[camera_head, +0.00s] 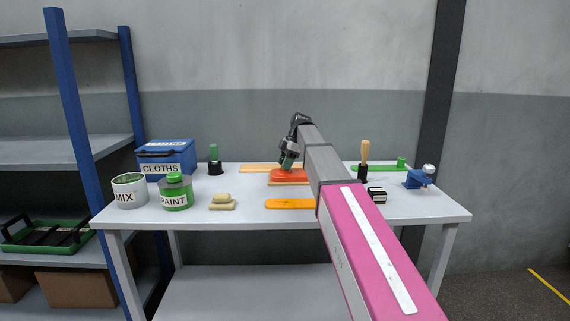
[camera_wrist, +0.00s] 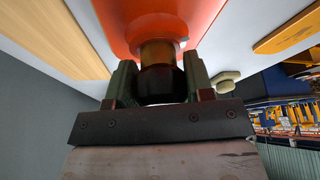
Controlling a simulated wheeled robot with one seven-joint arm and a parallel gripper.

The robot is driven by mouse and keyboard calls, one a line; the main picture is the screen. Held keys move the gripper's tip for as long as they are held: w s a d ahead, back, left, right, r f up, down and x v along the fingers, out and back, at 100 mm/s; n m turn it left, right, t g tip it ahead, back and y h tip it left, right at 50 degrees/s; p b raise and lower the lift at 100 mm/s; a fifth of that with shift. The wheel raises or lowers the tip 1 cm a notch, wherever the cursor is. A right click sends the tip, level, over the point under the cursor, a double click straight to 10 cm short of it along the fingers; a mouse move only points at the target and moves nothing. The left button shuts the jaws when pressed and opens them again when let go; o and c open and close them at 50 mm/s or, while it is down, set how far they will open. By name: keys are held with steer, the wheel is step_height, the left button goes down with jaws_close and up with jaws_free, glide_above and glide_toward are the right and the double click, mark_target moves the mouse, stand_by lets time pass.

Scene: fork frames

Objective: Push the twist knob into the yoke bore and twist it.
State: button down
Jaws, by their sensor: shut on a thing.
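The twist knob (camera_wrist: 160,85) is dark with a brass-coloured neck. In the wrist view my gripper (camera_wrist: 160,78) is shut on its dark part, with one green finger on each side. The neck meets an orange-red body (camera_wrist: 160,18), which I take to be the yoke. How deep the neck sits in the bore is hidden. In the head view the orange-red body (camera_head: 290,176) lies on the table, and my gripper (camera_head: 288,164) comes down onto it from above. The knob is hidden there by the gripper.
The white table (camera_head: 255,213) also holds a blue CLOTHS box (camera_head: 165,168), a MIX tin (camera_head: 129,191), a PAINT tin (camera_head: 175,194), pale sponges (camera_head: 222,203), an orange flat piece (camera_head: 290,203), a wooden-handled brush (camera_head: 364,152) and a blue device (camera_head: 416,180). A wooden board (camera_head: 258,167) lies behind.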

steer(key=shift+n+g, duration=0.3)
steer(key=shift+n, duration=0.6)
steer(key=shift+c, duration=2.1)
jaws_free()
steer(key=shift+n, duration=0.4)
steer(key=shift+r, duration=0.1)
